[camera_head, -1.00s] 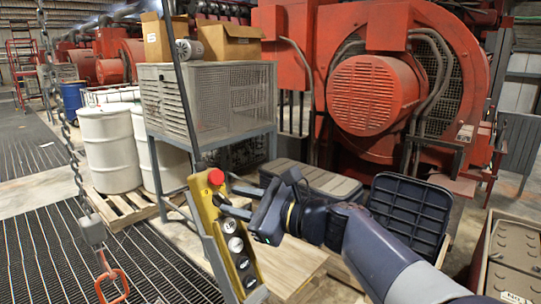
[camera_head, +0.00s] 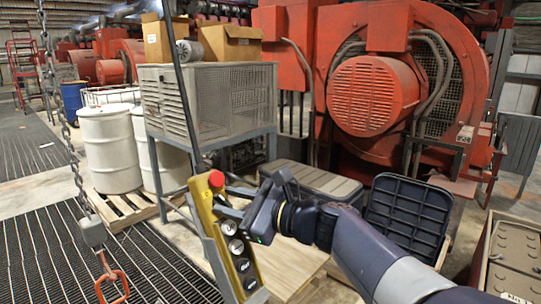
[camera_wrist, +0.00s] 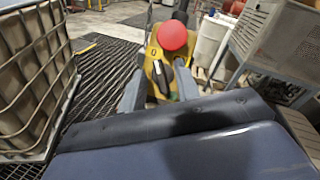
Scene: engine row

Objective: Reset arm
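A yellow control pendant (camera_head: 226,248) with a red mushroom button (camera_head: 216,179) on top and several round dark controls stands tilted in the lower middle of the head view. My gripper (camera_head: 222,200) is at its upper right, fingers pointing left toward the panel just below the red button. The fingers are apart with nothing visible clamped between them. In the wrist view the two grey fingers (camera_wrist: 158,90) frame the yellow panel (camera_wrist: 157,68) and a dark selector. The red button (camera_wrist: 172,35) shows just beyond them. I cannot tell whether a finger touches the panel.
A hanging chain (camera_head: 70,150) with an orange hook (camera_head: 112,288) is at left. White drums (camera_head: 109,150), a wire-mesh cage (camera_head: 215,100) and a big red engine (camera_head: 385,85) stand behind. A caged tank (camera_wrist: 30,75) is at left in the wrist view. Grated floor is open at left.

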